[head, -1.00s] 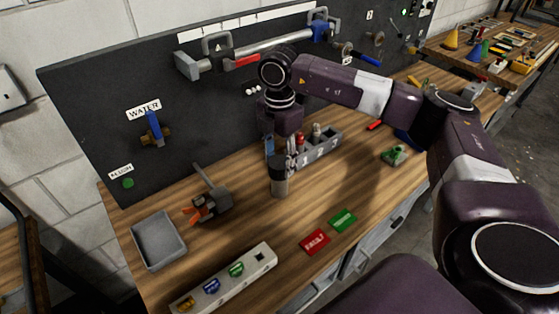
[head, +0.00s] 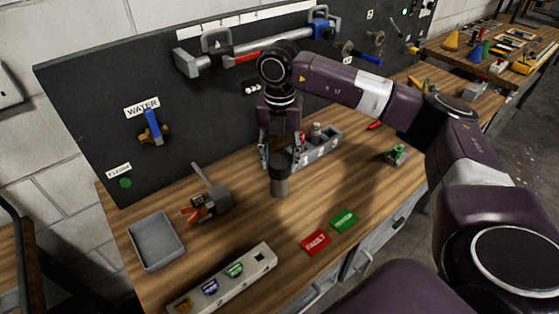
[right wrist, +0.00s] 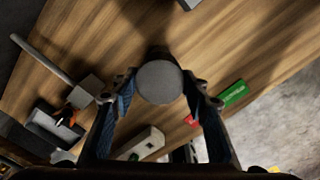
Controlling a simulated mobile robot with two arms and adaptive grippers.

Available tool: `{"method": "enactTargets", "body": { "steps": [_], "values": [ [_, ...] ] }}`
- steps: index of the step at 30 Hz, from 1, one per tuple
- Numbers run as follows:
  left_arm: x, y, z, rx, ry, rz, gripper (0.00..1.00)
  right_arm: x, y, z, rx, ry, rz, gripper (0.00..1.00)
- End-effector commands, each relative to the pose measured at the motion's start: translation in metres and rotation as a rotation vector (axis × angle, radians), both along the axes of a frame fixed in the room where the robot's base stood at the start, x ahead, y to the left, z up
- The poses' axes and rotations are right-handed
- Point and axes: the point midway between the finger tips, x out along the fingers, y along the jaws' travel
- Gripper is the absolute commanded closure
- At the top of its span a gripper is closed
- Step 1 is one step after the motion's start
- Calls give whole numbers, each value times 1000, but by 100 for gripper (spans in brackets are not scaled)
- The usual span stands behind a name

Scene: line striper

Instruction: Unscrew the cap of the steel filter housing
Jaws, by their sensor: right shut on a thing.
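The steel filter housing (head: 280,187) stands upright on the wooden bench, with its dark cap (head: 280,162) on top. In the right wrist view the cap's round grey top (right wrist: 159,82) lies between the two fingers. My right gripper (head: 279,157) comes down from above, one finger on each side of the cap, and is shut on it. The right wrist view shows the fingertips (right wrist: 160,85) close against the cap's sides. The far side of the cap is hidden in the head view. My left gripper is not in view.
A grey rack (head: 318,152) stands close behind the housing. A grey tray (head: 157,262) and a clamp-like tool (head: 212,195) are to the left. Red (head: 315,242) and green (head: 344,221) tags and a white block (head: 228,283) lie in front. The board (head: 90,95) rises behind.

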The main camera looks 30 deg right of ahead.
Motion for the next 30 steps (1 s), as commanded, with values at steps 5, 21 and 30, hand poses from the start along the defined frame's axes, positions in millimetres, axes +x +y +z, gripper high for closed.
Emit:
{"method": "enactTargets", "body": {
  "steps": [5,21,30],
  "values": [
    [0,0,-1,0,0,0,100,0,0,1,0,-1,39,87],
    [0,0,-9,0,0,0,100,0,0,0,0,-2,384,87],
    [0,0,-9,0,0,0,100,0,0,1,0,-2,438,87]
  ]
}}
